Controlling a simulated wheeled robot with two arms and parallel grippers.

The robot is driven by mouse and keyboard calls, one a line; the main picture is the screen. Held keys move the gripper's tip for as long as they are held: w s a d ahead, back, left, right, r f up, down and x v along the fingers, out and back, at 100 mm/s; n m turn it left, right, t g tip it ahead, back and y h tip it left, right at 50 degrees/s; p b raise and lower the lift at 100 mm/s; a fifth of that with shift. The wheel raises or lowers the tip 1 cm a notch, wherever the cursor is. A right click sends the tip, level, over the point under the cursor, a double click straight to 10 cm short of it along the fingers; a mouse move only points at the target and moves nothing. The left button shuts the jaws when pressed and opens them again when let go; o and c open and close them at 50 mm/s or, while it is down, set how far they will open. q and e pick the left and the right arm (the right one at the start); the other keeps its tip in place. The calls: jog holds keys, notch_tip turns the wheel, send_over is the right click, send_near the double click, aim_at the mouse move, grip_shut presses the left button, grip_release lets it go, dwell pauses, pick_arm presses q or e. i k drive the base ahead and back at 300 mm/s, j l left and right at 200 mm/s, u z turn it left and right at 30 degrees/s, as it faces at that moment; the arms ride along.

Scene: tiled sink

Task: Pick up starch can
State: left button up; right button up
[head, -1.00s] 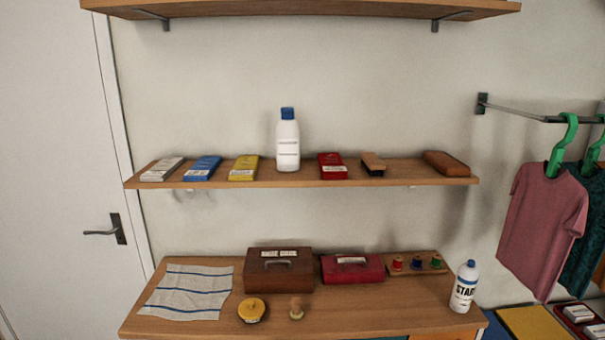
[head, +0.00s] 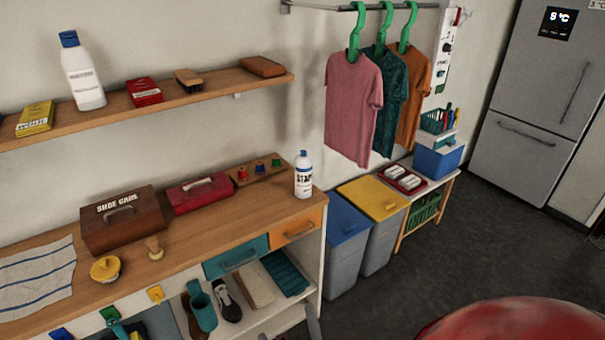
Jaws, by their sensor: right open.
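The starch can (head: 303,175) is a white bottle with a blue cap and dark lettering. It stands upright at the right end of the wooden worktop (head: 225,225), near its edge. My right gripper (head: 290,333) shows only in small part at the bottom edge, open, well below and apart from the can. My left gripper is not in view.
A spool tray (head: 258,170), a red box (head: 198,192) and a brown shoe care box (head: 122,220) stand left of the can. A blue-lidded bin (head: 345,222) and a yellow-lidded bin (head: 373,198) stand right of the worktop. Shirts (head: 352,105) hang above.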

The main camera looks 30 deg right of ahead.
aim_at(302, 165)
jog(key=i+l+z, duration=0.2)
jog(key=l, duration=0.3)
jog(key=i+l+z, duration=0.15)
jog(key=i+l, duration=0.25)
jog(key=i+l+z, duration=0.2)
jog(key=l, duration=0.3)
jog(key=i+l, duration=0.05)
jog(key=i, duration=0.05)
